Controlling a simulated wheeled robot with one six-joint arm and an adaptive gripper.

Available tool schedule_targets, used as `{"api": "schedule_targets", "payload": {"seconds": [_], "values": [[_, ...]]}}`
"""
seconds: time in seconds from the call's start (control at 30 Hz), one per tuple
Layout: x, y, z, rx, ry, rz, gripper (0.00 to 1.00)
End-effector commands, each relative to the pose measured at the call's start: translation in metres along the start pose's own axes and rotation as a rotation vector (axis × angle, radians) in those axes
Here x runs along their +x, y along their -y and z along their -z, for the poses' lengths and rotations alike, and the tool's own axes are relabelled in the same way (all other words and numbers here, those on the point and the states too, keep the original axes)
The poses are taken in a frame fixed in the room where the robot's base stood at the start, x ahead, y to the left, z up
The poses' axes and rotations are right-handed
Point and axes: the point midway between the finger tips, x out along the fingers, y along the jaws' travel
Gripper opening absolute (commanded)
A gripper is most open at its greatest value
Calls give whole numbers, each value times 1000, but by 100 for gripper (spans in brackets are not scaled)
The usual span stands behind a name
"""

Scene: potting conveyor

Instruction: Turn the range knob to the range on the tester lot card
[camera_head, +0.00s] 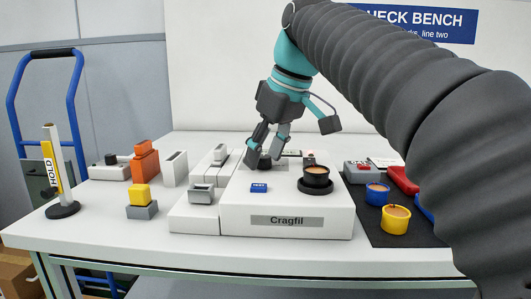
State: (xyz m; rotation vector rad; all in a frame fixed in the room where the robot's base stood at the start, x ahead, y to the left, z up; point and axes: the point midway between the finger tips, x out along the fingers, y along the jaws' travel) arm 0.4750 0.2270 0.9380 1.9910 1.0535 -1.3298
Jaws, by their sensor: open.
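The tester is a white box (290,205) labelled "Cragfil" in the middle of the bench. A black knob (265,161) sits on its top at the back left. My gripper (265,157) points down at this knob, with one finger on its left and the other at its right. The gripper is open; I cannot tell whether the fingers touch the knob. The knob's marks are hidden or too small to read. A card with small print (291,153) shows partly behind the gripper; I cannot read it or tell whether it is the lot card.
A black pot (317,175) stands on the tester's round black plate, right of a blue button (259,188). Blue and yellow pots (395,225) stand on a dark mat at right. Orange and yellow blocks (140,193) and a HOLD post (62,209) stand at left.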

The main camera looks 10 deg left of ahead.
Motion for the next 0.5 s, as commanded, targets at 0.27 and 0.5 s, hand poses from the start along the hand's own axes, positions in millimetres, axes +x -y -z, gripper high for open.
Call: {"api": "schedule_targets", "payload": {"seconds": [0.27,0.5], "values": [[0,0,0,0,0,0,9],[0,0,0,3,1,-1,0]]}}
